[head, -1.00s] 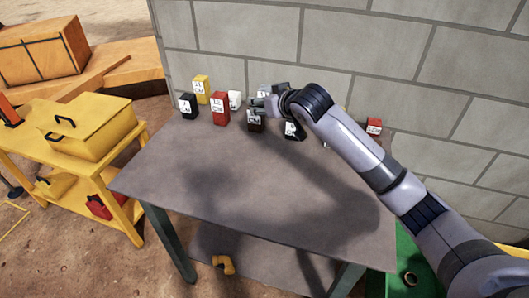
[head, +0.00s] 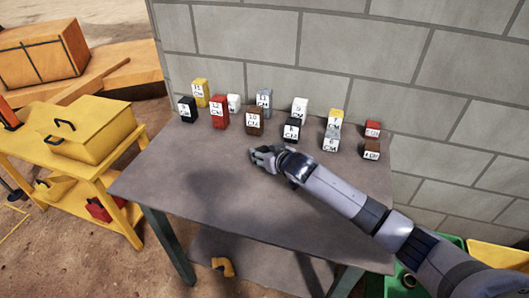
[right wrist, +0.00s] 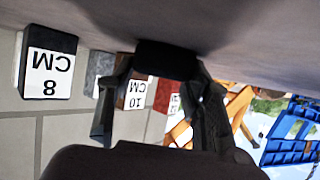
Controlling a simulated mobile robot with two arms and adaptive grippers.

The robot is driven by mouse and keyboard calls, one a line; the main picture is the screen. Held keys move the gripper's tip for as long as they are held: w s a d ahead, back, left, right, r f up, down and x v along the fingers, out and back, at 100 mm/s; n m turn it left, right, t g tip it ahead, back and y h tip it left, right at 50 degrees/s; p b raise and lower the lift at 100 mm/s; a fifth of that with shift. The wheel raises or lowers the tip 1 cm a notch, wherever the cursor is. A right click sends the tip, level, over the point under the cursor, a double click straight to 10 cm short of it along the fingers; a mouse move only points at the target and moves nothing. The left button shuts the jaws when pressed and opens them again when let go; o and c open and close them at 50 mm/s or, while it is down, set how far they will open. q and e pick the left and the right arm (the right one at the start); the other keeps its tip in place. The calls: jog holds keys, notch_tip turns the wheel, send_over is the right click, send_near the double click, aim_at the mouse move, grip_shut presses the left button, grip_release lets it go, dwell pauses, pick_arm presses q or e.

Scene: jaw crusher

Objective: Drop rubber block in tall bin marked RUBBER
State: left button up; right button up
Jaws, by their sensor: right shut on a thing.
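My right gripper (head: 262,156) is over the table in front of the row of labelled blocks. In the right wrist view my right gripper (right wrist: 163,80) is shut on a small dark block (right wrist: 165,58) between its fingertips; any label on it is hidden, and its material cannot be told. In the head view the held block is mostly hidden by the fingers. Two other black blocks stand in the row: one at the left end (head: 187,110) and one marked 8 CM (head: 291,131). No bin marked RUBBER can be made out. My left gripper is out of view.
Yellow, red, white, brown and grey blocks stand along the back of the table (head: 190,185), against a block wall. A green bin (head: 455,242) and a yellow bin (head: 500,257) show at the lower right. A yellow cart (head: 85,170) stands left. The table front is clear.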

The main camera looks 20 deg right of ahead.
jog(key=o, duration=1.2)
